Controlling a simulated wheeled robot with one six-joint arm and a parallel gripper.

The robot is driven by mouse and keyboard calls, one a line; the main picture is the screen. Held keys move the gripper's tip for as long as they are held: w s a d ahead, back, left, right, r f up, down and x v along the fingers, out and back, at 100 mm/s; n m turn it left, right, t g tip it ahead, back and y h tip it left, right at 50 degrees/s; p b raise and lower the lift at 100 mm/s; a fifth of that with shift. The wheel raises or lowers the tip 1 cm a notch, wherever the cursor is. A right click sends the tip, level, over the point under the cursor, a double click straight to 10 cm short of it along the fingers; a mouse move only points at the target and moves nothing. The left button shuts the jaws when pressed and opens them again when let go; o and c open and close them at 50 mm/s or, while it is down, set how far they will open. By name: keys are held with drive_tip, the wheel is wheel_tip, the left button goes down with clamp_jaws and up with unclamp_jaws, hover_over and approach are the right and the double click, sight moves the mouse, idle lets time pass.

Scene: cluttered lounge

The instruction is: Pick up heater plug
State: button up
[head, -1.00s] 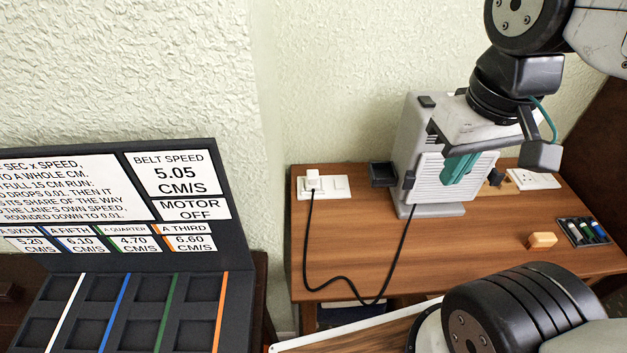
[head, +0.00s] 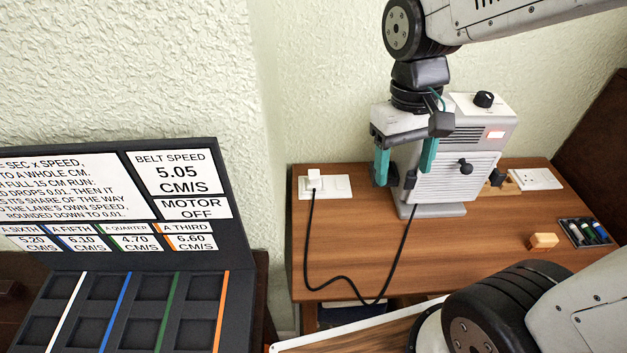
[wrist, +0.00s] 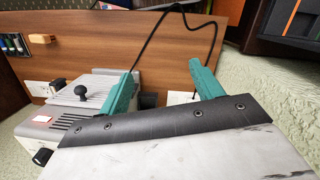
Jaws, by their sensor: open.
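The white heater plug (head: 314,178) sits in the left part of a white wall-socket plate (head: 341,187) at the back left of the wooden table. Its black cord (head: 326,276) loops to the table's front edge and back up to the grey-white heater (head: 450,195). My gripper (head: 404,180) is open and empty, with teal fingers, right of the plug and in front of the heater's left side. In the wrist view my gripper (wrist: 163,68) spreads over the table, and the socket plate (wrist: 180,98) shows partly behind a finger. The plug itself is not clear there.
The heater has a dark knob (head: 484,99) and a lit red panel. A dark sorting board (head: 232,200) stands left. The table's middle front is mostly clear.

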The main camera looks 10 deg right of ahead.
drive_tip(key=w+a+f+m, duration=0.1)
drive_tip(key=w+a+f, duration=0.3)
drive_tip(key=w+f, duration=0.5)
drive_tip(key=w+a+f, duration=0.3)
drive_tip(key=w+f, duration=0.6)
drive_tip(key=m+t, duration=0.2)
drive_tip(key=t, duration=0.1)
hover_over(314, 173)
drive_tip(key=s, duration=0.2)
drive_tip(key=shift+a+f, duration=0.35)
drive_tip(key=shift+f, duration=0.2)
drive_tip(key=shift+w+f, duration=0.15)
drive_tip(key=f, duration=0.2)
drive_tip(key=w+f, duration=0.1)
drive_tip(key=f, duration=0.4)
drive_tip(key=shift+w+d+f, duration=0.2)
drive_tip(key=shift+w+d, duration=0.1)
drive_tip(key=shift+d, duration=0.05)
drive_tip(key=c, duration=1.2)
